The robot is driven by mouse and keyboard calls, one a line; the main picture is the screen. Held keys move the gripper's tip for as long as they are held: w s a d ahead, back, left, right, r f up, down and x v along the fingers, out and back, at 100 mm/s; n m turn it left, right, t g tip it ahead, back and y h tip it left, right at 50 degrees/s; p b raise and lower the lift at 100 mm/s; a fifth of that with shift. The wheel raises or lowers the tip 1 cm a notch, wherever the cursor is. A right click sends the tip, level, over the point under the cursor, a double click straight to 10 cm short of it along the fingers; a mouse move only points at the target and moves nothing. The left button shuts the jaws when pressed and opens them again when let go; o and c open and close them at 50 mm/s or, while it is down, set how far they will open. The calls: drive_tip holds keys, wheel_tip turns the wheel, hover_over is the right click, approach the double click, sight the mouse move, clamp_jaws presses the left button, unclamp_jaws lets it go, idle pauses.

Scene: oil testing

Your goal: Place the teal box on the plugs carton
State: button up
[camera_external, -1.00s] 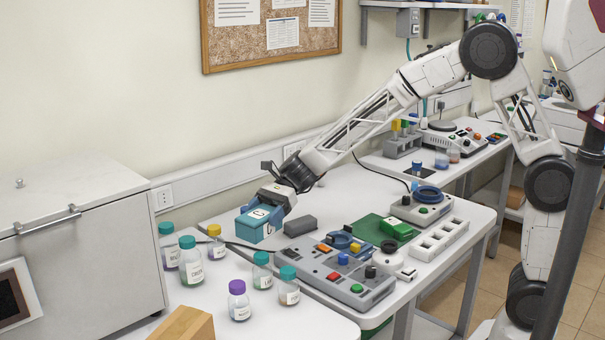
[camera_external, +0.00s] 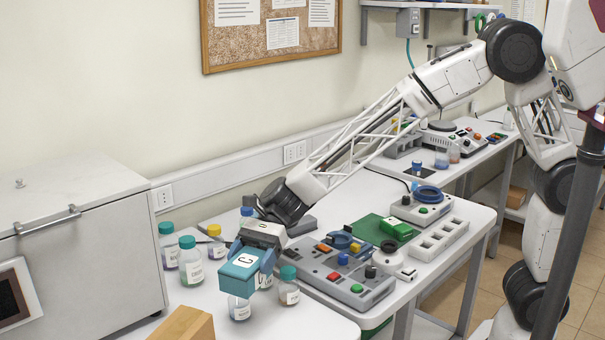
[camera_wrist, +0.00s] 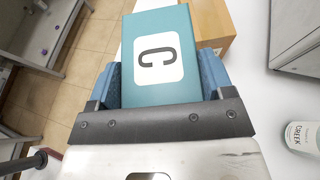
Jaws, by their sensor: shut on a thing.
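The teal box (camera_external: 241,272) has a white label with a black letter C on top. My gripper (camera_external: 250,258) is shut on it and holds it in the air above the bottles at the front of the table. In the wrist view the teal box (camera_wrist: 158,75) sits between the two blue fingers of my gripper (camera_wrist: 161,82). A plain tan cardboard carton (camera_external: 184,325) stands at the front edge, lower left of the box and apart from it. I take it for the plugs carton; no lettering shows. The carton (camera_wrist: 213,28) also shows beyond the box in the wrist view, partly hidden by it.
Several capped bottles stand near, including a teal-capped one (camera_external: 191,262) and another (camera_external: 289,287). The held box hides part of a bottle (camera_external: 239,309) below it. A white cabinet (camera_external: 85,250) stands at left. A grey control panel (camera_external: 335,277) lies to the right.

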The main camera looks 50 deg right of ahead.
sight(252, 278)
drive_tip(key=shift+n+g, duration=0.3)
drive_tip(key=shift+g, duration=0.1)
drive_tip(key=s+a, duration=0.1)
drive_tip(key=s, duration=0.1)
drive_tip(key=s+a, duration=0.3)
drive_tip(key=s, duration=0.1)
drive_tip(key=shift+s+a+r, duration=0.25)
drive_tip(key=shift+w+a, duration=0.1)
drive_tip(key=w+a, duration=0.3)
drive_tip(key=a, duration=0.1)
drive_tip(key=w+a+f, duration=0.1)
drive_tip(key=w+a, duration=0.2)
drive_tip(key=a, duration=0.1)
drive_tip(key=w+a, duration=0.3)
drive_tip(key=a, duration=0.1)
drive_tip(key=shift+a+f, duration=0.25)
drive_tip(key=shift+a, duration=0.15)
drive_tip(key=shift+f, duration=1.75)
drive_tip(key=shift+f, duration=0.15)
drive_tip(key=o, duration=1)
